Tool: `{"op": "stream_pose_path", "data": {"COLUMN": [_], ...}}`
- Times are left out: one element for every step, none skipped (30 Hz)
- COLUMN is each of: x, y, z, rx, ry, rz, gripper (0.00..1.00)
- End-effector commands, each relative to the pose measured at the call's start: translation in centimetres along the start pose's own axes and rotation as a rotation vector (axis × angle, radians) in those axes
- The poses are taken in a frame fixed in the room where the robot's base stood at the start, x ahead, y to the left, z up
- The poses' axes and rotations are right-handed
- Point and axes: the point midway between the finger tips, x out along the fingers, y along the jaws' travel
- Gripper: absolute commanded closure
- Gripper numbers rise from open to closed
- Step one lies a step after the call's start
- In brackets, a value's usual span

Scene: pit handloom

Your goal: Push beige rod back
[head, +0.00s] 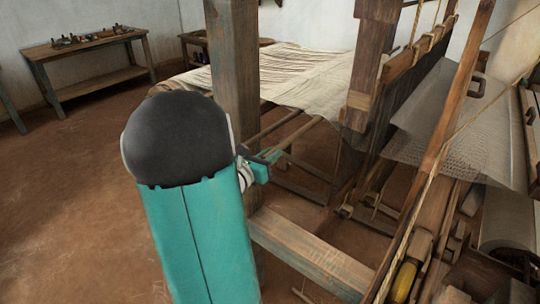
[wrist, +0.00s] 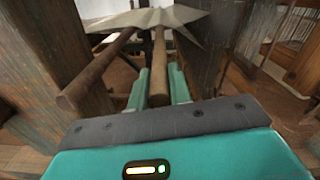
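Two round wooden rods, both brownish here, run side by side out from under the pale cloth. In the wrist view, the left rod (wrist: 92,78) ends free beside the post, left of my fingers. The other rod (wrist: 158,72) lies in line with my gripper (wrist: 160,75), its near end between the two teal fingers. The fingers stand apart on either side of it; whether they press on it I cannot tell. In the head view, my gripper (head: 271,157) is beside the post, at the near ends of the rods (head: 280,124).
A thick wooden post (head: 235,70) stands close left of my gripper. A low beam (head: 308,254) crosses in front. The pale cloth (head: 310,82) spreads behind, and the loom frame (head: 375,60) stands at right. The earth floor (head: 70,210) at left is clear.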

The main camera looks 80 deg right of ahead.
Motion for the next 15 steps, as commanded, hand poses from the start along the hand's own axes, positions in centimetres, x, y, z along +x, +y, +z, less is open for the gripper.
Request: {"op": "stream_pose_path", "data": {"x": [0.0, 0.0, 0.0, 0.0, 0.0, 0.0, 0.0, 0.0, 0.0, 0.0, 0.0, 0.0, 0.0, 0.0, -0.1], "y": [0.0, 0.0, 0.0, 0.0, 0.0, 0.1, 0.2, 0.4, 0.8, 1.2, 1.7, 2.4, 2.9, 3.3, 3.8], "z": [0.0, 0.0, 0.0, 0.0, 0.0, 0.0, 0.0, 0.1, 0.2, 0.2, 0.3, 0.5, 0.6, 0.7, 0.8], "rx": [0.0, 0.0, 0.0, 0.0, 0.0, 0.0, 0.0, 0.001, 0.001, 0.001, 0.001, 0.001, 0.0, 0.0, 0.001], "ry": [0.0, 0.0, 0.0, 0.0, 0.0, 0.0, 0.0, -0.001, -0.001, -0.001, -0.001, -0.002, -0.001, -0.002, -0.001], "rz": [0.0, 0.0, 0.0, 0.0, 0.0, 0.0, 0.0, 0.001, 0.001, 0.001, 0.003, 0.003, 0.003, 0.003, 0.002], "gripper": [0.98, 1.0, 1.0, 1.0, 1.0, 1.0, 1.0, 1.0, 1.0, 1.0, 1.0, 1.0, 1.0, 1.0, 1.0]}}
